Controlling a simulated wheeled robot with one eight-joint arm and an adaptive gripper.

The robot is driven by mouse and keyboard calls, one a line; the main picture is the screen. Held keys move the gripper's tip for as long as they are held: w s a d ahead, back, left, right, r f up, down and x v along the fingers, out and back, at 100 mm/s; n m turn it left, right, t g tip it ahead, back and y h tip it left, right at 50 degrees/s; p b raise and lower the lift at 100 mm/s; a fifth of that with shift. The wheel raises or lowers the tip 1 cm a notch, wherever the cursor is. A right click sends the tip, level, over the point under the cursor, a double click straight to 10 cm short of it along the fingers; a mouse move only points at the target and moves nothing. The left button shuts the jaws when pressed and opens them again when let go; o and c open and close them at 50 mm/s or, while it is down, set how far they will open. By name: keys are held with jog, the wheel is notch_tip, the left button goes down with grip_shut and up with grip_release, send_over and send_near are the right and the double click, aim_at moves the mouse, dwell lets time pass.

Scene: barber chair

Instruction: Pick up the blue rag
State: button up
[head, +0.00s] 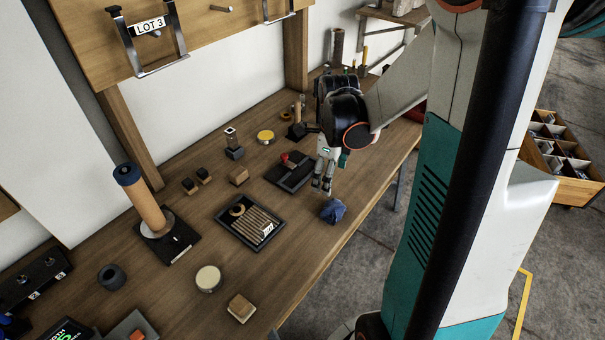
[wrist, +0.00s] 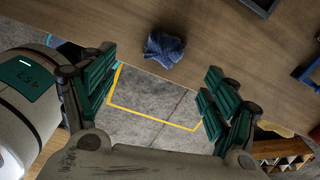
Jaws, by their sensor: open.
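The blue rag (head: 333,211) lies crumpled on the wooden workbench (head: 285,285), close to its front edge. In the wrist view the rag (wrist: 164,48) sits at the upper middle, beyond the fingertips and between their lines. My gripper (head: 322,184) is above the bench, just behind and slightly left of the rag in the head view. In the wrist view its two green-padded fingers (wrist: 162,82) are spread wide with nothing between them. The gripper is apart from the rag.
A dark tray with wooden strips (head: 250,222) and a black tray with a red-knobbed item (head: 290,170) lie to the left. A wooden block (head: 241,307) and a round pale-topped tin (head: 208,279) stand nearer. Bare wood surrounds the rag; the floor drops off beyond the edge.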

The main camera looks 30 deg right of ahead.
aim_at(334, 206)
jog(key=f+b, duration=0.1)
jog(key=f, duration=0.2)
jog(key=d+f+m+b, duration=0.1)
jog(key=f, duration=0.3)
jog(key=f+m+b, duration=0.1)
jog(key=f, duration=0.2)
jog(key=shift+s+d+f, duration=0.25)
jog(key=shift+s+d, duration=0.05)
jog(key=shift+d, duration=0.1)
jog(key=f+b, duration=0.3)
jog(key=f, duration=0.2)
jog(key=shift+d, duration=0.2)
jog(key=shift+c, duration=0.2)
jog(key=c, duration=1.1)
